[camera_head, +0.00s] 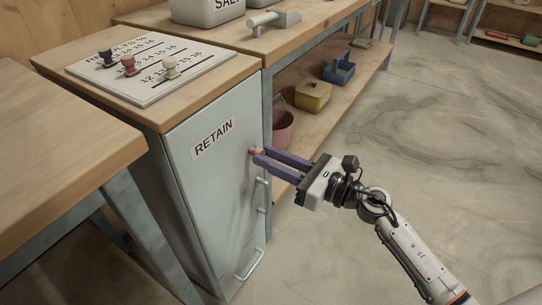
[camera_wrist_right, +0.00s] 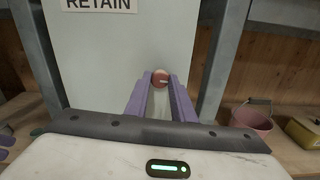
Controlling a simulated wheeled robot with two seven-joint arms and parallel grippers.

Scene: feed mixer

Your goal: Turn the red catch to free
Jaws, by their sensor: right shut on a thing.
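The red catch (camera_wrist_right: 160,77) is a small round knob with a pale mark on its face, on the front of a grey cabinet (camera_head: 213,190) labelled RETAIN. In the head view the catch (camera_head: 256,150) shows only partly at the fingertips. My right gripper (camera_head: 259,156) has its two purple fingers on either side of the catch, shut on it. In the right wrist view the fingertips (camera_wrist_right: 160,80) flank the knob. My left gripper is not in view.
Handles (camera_head: 252,264) stick out from the cabinet front below the catch. A board with pegs (camera_head: 150,72) lies on the cabinet's wooden top. A pink bucket (camera_head: 281,130), a yellow box (camera_head: 313,96) and a blue caddy (camera_head: 339,70) stand on the shelf behind. The floor to the right is clear.

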